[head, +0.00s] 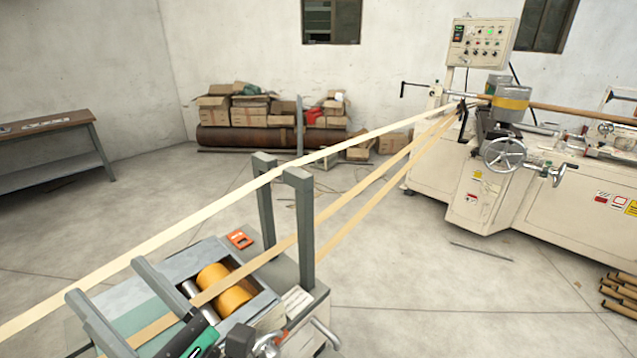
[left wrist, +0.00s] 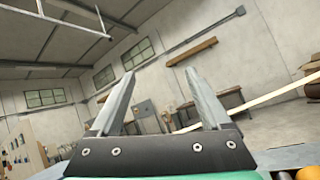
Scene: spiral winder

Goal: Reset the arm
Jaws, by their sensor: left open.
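My left gripper (head: 107,279) is low at the left in the head view, over the near end of the grey strip stand (head: 215,252). Its two grey fingers are apart and point up and left from its black and green body. In the left wrist view the open fingers (left wrist: 160,70) show nothing between them. A pale strip (head: 150,242) runs above the gripper. My right gripper is not in view.
The winder (head: 560,190), with its handwheel (head: 503,155), stands at the right and receives the strips. Two grey posts (head: 306,230) rise from the stand. A wooden table (head: 45,150) is at the left wall. Boxes (head: 250,112) are stacked at the back.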

